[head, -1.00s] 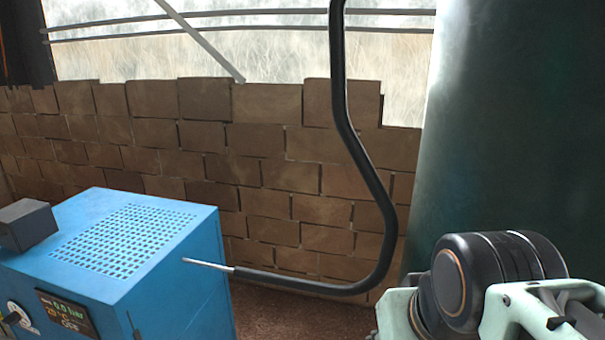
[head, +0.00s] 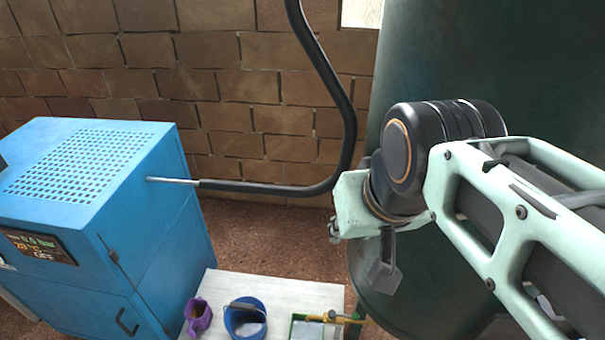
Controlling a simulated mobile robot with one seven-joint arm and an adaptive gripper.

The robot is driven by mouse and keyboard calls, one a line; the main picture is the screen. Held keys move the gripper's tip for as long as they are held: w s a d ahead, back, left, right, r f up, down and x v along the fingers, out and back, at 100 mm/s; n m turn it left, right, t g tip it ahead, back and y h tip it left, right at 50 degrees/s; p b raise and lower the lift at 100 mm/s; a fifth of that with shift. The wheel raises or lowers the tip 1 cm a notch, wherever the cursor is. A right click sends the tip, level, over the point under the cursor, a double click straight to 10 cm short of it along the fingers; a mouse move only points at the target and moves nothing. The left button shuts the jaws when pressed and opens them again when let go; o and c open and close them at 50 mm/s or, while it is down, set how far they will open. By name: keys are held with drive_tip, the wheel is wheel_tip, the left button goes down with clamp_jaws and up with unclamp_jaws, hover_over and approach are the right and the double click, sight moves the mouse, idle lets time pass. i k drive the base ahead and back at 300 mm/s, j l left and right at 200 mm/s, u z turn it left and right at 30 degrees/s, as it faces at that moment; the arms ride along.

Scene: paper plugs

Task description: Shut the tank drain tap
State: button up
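The dark green tank (head: 440,80) stands at the right, largely behind my arm. Low beside its left edge is a small brass-yellow fitting (head: 345,319) with a dark part on it. It may be the drain tap, but it is too small to tell its setting. My arm reaches in from the right in front of the tank. A grey end piece, which looks like my gripper (head: 385,278), hangs above and to the right of the fitting, apart from it. Its fingers cannot be made out.
A blue machine (head: 150,215) with a display fills the left, joined to a black hose (head: 270,189). A pale board (head: 280,287) on the floor holds a purple jug (head: 198,317), a blue bucket (head: 245,322) and a green-edged tray (head: 300,330). A block wall (head: 240,90) stands behind.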

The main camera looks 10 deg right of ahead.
sight(331, 315)
drive_tip(key=k+j, duration=0.15)
drive_tip(key=k, duration=0.4)
drive_tip(key=k+j, duration=0.1)
drive_tip(key=k, duration=0.5)
drive_tip(key=k+j, duration=0.15)
drive_tip(key=k, duration=0.4)
